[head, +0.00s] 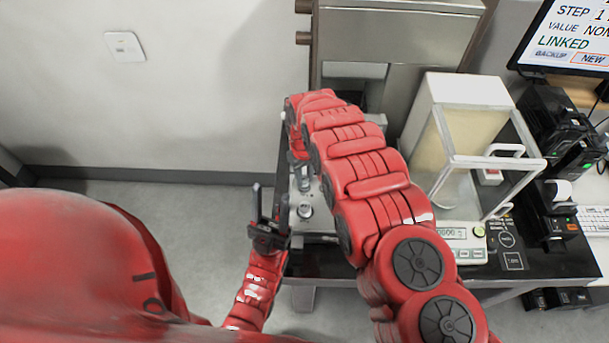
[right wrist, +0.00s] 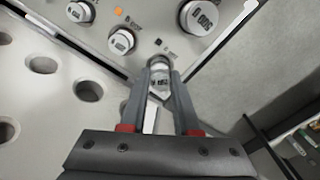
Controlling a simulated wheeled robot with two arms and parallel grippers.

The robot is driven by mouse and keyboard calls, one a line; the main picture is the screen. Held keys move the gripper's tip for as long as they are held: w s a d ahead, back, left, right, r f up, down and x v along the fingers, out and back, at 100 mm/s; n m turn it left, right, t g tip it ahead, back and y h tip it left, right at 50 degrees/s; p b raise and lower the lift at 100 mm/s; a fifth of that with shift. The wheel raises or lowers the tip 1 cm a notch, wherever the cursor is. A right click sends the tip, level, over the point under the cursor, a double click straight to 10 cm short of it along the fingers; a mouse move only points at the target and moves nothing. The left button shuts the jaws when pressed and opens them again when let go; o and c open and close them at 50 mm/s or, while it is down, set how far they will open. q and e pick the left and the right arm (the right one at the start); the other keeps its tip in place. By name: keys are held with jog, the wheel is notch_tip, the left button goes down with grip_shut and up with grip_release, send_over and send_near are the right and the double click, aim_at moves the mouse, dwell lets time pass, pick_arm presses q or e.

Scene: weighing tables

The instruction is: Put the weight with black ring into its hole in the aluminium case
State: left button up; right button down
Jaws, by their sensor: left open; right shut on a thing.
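My right gripper (right wrist: 162,88) is shut on a small silver weight (right wrist: 160,78) with dark print. A black ring on it cannot be made out. The weight is at the fingertips, by the aluminium case (right wrist: 205,48); I cannot tell whether it touches the case. In the head view the case (head: 315,224) lies at the table's left end, partly hidden by my right arm. In the wrist view, a pale panel with round empty holes (right wrist: 88,91) is at the left. My left gripper (head: 268,222) is open and empty, just left of the case.
Other silver weights (right wrist: 121,41) stand in the case, one large weight (right wrist: 199,16) near its edge. A balance with a glass shield (head: 462,205) stands right of my right arm on the black table (head: 545,262). A steel cabinet (head: 400,35) is behind. Floor is free at left.

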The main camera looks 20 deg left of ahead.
jog(key=shift+f+b, duration=0.45)
jog(key=shift+f, duration=0.5)
jog(key=c, duration=0.6)
grip_release()
jog(key=shift+o, duration=0.2)
